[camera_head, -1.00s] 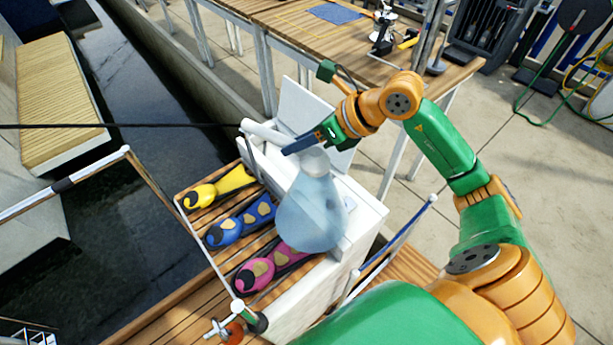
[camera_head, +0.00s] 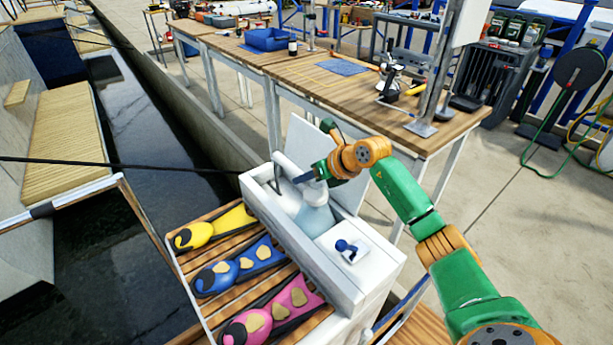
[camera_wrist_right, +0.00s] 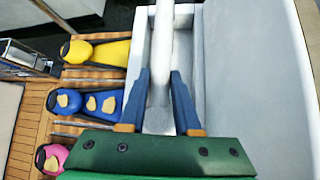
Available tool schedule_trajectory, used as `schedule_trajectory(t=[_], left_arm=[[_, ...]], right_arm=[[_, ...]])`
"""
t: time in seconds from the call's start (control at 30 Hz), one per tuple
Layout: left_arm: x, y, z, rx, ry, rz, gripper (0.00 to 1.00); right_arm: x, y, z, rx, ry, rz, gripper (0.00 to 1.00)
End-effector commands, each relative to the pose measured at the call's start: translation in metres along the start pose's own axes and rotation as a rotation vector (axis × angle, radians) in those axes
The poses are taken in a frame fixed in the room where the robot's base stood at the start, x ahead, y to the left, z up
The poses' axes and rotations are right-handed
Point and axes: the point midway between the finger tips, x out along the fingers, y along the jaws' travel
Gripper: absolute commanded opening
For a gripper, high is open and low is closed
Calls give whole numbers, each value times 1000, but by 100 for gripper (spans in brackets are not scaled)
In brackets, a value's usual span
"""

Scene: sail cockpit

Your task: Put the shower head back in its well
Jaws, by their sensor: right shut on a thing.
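The well is a long white open compartment (camera_head: 255,200) in the white cockpit unit; its inside also shows in the wrist view (camera_wrist_right: 185,50). Its pale lid (camera_head: 307,145) stands raised behind it. My right gripper (camera_head: 303,178) is low over the well, fingers pointing left. In the wrist view its two blue fingers (camera_wrist_right: 160,85) close around the white tubular shower head (camera_wrist_right: 163,45), which lies lengthwise over the well. A translucent pale-blue cone (camera_head: 314,215), which looks like spray, spreads below the gripper into the well. My left gripper is out of view.
A blue-knobbed fitting (camera_head: 346,248) sits on the unit near the well. Yellow (camera_head: 215,225), blue (camera_head: 238,267) and pink (camera_head: 272,312) fin-like items lie on the slatted deck to the left. A wooden workbench (camera_head: 330,95) stands behind.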

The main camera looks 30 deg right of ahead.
Motion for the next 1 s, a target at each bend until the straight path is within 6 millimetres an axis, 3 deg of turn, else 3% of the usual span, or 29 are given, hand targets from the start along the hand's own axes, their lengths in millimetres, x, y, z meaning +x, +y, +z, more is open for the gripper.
schedule_trajectory(t=[0.1, 0.7, 1.0], left_arm=[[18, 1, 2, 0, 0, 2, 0], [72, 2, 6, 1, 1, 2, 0], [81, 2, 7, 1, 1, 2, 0]], right_arm=[[14, -4, -14, 0, 1, 1, 0], [60, -17, -60, 1, 1, 0, 0], [68, -19, -69, 1, 0, 0, 0]])
